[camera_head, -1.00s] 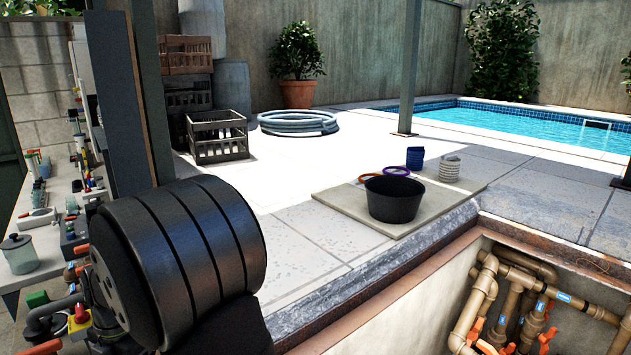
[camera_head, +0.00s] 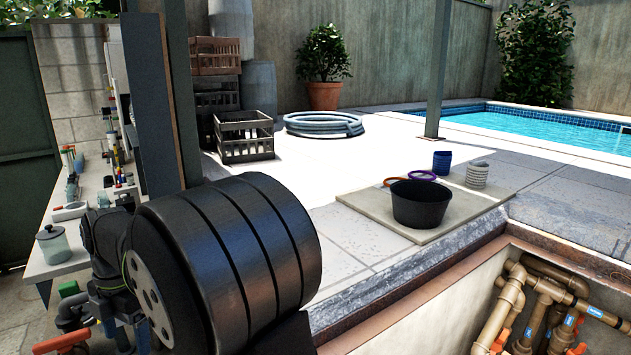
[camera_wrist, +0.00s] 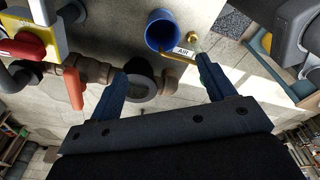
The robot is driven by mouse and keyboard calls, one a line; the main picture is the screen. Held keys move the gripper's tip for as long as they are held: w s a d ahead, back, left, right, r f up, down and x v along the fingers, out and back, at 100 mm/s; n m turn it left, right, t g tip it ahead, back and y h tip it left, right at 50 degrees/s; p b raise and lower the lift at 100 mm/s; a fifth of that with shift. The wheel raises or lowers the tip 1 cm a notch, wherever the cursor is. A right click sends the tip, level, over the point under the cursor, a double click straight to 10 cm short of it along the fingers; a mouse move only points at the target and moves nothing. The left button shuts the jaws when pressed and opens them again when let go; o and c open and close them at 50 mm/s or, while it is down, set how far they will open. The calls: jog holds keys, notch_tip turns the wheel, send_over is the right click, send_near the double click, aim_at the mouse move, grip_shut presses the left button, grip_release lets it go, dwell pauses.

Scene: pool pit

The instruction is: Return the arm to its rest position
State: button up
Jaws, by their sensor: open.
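My gripper (camera_wrist: 162,66) shows in the wrist view with its two dark fingers spread apart and nothing held between them. Beyond the fingers are a blue round opening (camera_wrist: 162,32) and a brass valve with an AIR tag (camera_wrist: 185,52). A dark round fitting (camera_wrist: 140,88) on a brown pipe lies behind the left finger, and I cannot tell the gap between them. In the head view my large black ribbed arm link fills the lower left. The gripper itself is hidden there.
A red handle on a yellow part (camera_wrist: 22,38) is at the wrist view's upper left. In the head view, a black tub (camera_head: 421,205) stands on a slab by the pit edge. Pipes (camera_head: 510,310) run inside the pit. A bench with jars (camera_head: 54,243) is at left.

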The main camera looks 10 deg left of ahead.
jog(key=f, duration=0.3)
jog(key=s+f, duration=0.1)
jog(key=f, duration=0.7)
jog(key=shift+s+a+f, duration=0.1)
jog(key=shift+s+f, duration=0.05)
notch_tip(320, 180, up, 16)
jog(key=w+d, duration=0.3)
jog(key=w+a+r+m+t+y, duration=0.1)
jog(key=w+a+r+m+t, duration=0.1)
jog(key=w+a+m, duration=1.3)
jog(key=shift+w+a+r+m, duration=0.2)
jog(key=shift+a+r+m, duration=0.45)
jog(key=shift+a+m, duration=1.5)
jog(key=shift+d+m, duration=0.55)
jog(key=shift+d, duration=0.05)
